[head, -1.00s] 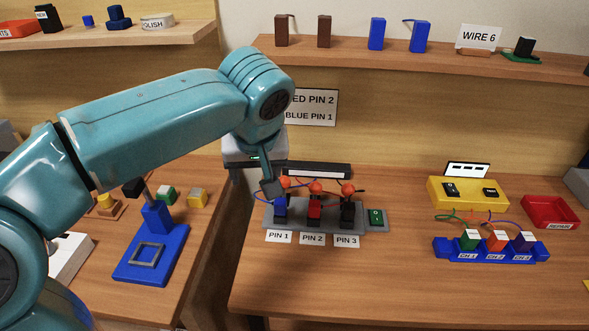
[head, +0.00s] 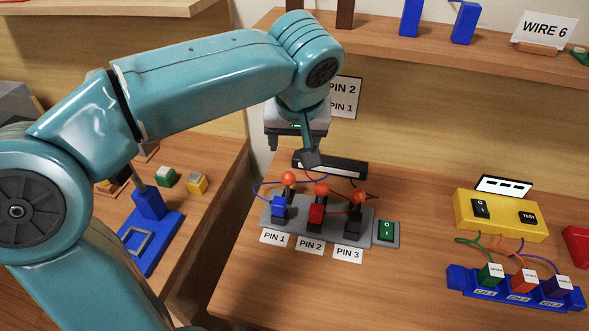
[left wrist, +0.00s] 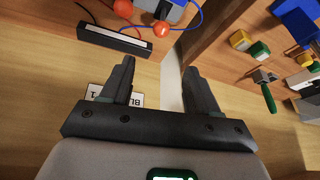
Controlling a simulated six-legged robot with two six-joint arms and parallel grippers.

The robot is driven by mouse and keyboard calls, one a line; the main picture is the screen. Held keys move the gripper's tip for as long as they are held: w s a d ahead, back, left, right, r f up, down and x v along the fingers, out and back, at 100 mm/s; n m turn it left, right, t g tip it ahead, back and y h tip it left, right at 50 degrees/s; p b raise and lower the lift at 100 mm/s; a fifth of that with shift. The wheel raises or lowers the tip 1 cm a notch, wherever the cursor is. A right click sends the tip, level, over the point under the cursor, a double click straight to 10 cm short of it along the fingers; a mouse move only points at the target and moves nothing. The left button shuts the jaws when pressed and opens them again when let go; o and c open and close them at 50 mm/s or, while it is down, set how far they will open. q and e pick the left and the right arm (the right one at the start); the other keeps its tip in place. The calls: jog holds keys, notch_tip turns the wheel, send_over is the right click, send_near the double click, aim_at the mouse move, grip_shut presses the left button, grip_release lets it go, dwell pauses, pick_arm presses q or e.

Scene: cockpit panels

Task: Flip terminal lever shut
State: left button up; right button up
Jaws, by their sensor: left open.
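A grey terminal block (head: 261,222) stands on the table with blue (head: 278,207), red (head: 316,214) and black (head: 352,222) terminals, labelled PIN 1, PIN 2 and PIN 3. Each has a lever with an orange ball: PIN 1's ball (head: 289,177), PIN 2's ball (head: 321,190) and PIN 3's ball (head: 358,197). I cannot tell from here which levers are shut. My left gripper (head: 291,150) is open and empty, above and behind the block, clear of the levers. In the left wrist view its fingers (left wrist: 158,80) are apart, with two orange balls (left wrist: 161,29) beyond them. My right gripper is out of view.
A black bar (head: 330,165) lies behind the block, with wires running near it. A green switch (head: 386,231) adjoins the block's right end. A yellow test box (head: 500,217) and blue channel block (head: 458,279) stand at right. A shelf (head: 420,55) overhangs behind. The table's front is clear.

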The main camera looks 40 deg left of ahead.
aim_at(288, 174)
pick_arm(q)
jog(key=b+x, duration=0.2)
jog(key=x, duration=1.3)
jog(key=shift+s+a+f, duration=0.1)
jog(key=shift+f, duration=0.25)
